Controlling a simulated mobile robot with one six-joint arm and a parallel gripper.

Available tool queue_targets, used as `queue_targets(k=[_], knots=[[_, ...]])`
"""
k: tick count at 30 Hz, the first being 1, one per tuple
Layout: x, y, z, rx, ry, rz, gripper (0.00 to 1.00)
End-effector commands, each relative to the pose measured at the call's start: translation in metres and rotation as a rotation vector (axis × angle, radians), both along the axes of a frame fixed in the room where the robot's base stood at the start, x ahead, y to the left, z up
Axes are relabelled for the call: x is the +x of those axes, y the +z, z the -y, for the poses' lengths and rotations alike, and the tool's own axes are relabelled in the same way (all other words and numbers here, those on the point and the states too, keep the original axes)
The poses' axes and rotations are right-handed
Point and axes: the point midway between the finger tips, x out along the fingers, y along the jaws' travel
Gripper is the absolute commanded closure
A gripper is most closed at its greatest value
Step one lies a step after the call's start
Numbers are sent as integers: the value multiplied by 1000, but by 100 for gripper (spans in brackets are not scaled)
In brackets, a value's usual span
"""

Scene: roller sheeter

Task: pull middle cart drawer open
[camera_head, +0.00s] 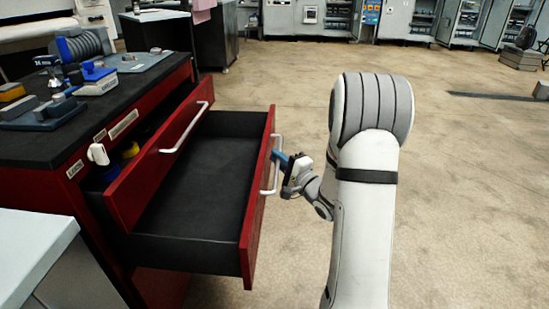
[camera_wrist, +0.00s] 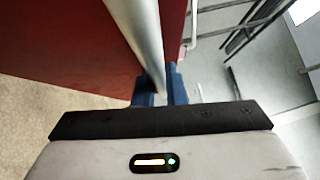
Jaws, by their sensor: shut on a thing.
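The red cart (camera_head: 58,190) stands at the left. Its middle drawer (camera_head: 205,185) is pulled far out, and its black inside is empty where I can see it. The white bar handle of the middle drawer (camera_head: 277,178) is on its red front. My gripper (camera_head: 278,160) is shut on this handle. In the wrist view the blue fingers of my gripper (camera_wrist: 160,92) close around the pale handle bar (camera_wrist: 138,28), beside the red drawer front (camera_wrist: 65,40).
Tools and small blocks lie on the black cart top (camera_head: 150,85). A pale surface (camera_head: 35,245) is at the lower left.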

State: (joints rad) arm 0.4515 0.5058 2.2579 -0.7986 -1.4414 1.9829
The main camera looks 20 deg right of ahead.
Motion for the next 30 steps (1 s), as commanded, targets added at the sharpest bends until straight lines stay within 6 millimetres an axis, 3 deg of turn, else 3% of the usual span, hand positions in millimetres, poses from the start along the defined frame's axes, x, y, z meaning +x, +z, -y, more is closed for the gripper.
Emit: queue_targets(k=[5,6,9,17,30], knots=[[3,4,-3,-2,3,10,100],[3,4,-4,-2,4,10,87],[3,4,-6,-2,8,9,80],[0,2,-7,-2,11,6,80],[-59,-6,17,-2,9,4,80]])
